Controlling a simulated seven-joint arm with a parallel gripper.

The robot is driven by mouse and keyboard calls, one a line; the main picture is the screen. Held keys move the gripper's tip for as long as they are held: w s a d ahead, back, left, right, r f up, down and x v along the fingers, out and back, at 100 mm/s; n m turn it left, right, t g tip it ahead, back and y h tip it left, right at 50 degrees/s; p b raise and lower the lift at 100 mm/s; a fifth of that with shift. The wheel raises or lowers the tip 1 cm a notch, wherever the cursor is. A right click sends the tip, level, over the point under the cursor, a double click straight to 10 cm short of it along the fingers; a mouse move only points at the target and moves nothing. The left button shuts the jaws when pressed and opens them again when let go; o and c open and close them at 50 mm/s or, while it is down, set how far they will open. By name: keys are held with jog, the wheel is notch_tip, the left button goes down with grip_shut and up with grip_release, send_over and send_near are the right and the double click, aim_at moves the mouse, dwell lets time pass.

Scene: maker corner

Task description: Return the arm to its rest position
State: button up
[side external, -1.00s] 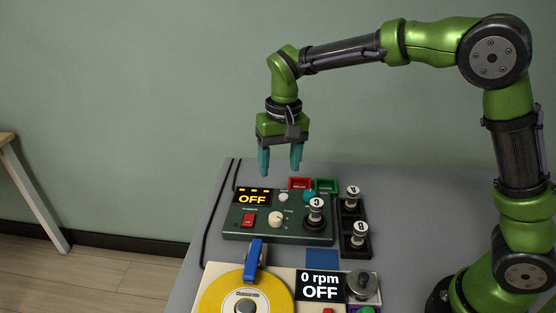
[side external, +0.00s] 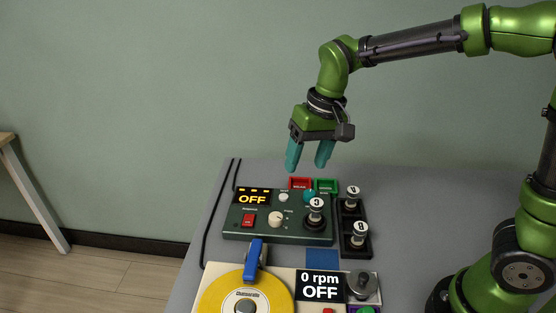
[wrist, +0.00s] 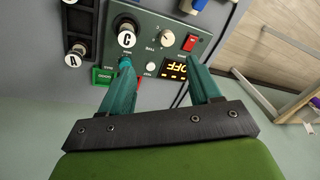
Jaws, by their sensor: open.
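My gripper (side external: 309,158) hangs in the air above the back of the table, with its teal fingers apart and nothing between them. It also shows in the wrist view (wrist: 160,75), where its open fingers frame the control box. The dark green control box (side external: 240,224) stands below and in front of it, with its display reading OFF. A peg marked C (side external: 316,209) stands upright in the box. In the wrist view the C peg (wrist: 127,36) is just beyond one fingertip.
A black rack (side external: 354,237) holds pegs A (side external: 352,196) and B (side external: 360,231). Red (side external: 300,184) and green (side external: 326,185) trays lie behind the box. A turntable unit with a yellow disc (side external: 215,296) reads 0 rpm OFF. The grey table (side external: 430,200) is clear on the right.

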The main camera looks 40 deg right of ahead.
jog(key=s+d+r+t, duration=0.2)
jog(key=s+d, duration=0.1)
jog(key=s, duration=0.4)
jog(key=s+d+r+m+t, duration=0.1)
jog(key=s+d+t, duration=0.2)
jog(key=s, duration=0.4)
jog(key=shift+r, duration=0.35)
